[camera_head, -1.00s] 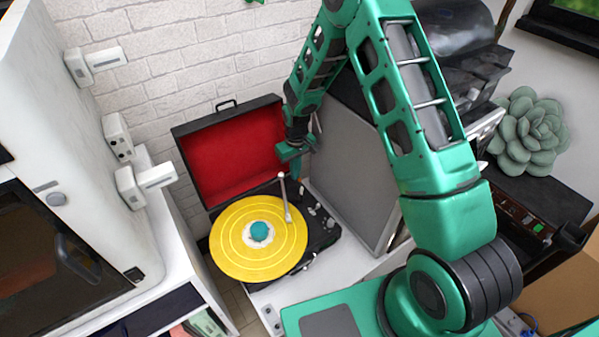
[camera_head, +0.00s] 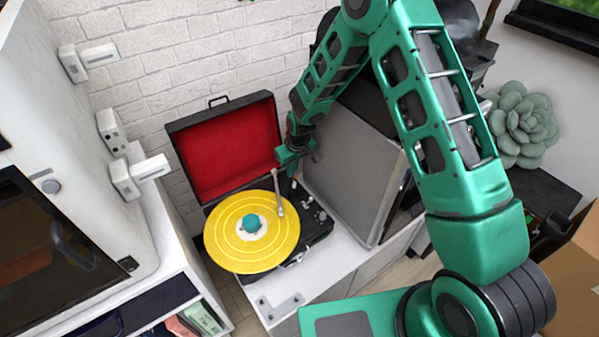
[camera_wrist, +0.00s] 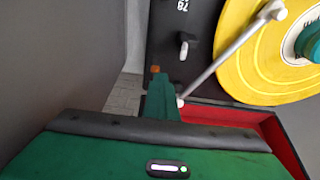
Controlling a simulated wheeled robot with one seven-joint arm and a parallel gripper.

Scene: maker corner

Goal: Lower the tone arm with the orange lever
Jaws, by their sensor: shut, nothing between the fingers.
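The suitcase record player has a red-lined open lid (camera_head: 228,150) and a yellow record (camera_head: 225,243) on its black deck. The silver tone arm (camera_head: 279,192) extends over the record's right side; it also shows in the wrist view (camera_wrist: 228,53). I cannot tell whether its head touches the record. The small orange lever (camera_wrist: 155,69) shows on the deck in the wrist view, just beyond my fingertips, partly hidden by them. My gripper (camera_wrist: 160,82) is shut and empty, beside the tone arm's base. In the head view my gripper (camera_head: 288,165) hangs over the deck's back right corner.
A grey speaker-like box (camera_head: 350,170) stands close at the right of the record player. A white cabinet (camera_head: 80,180) stands at the left, and a brick wall (camera_head: 190,60) is behind.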

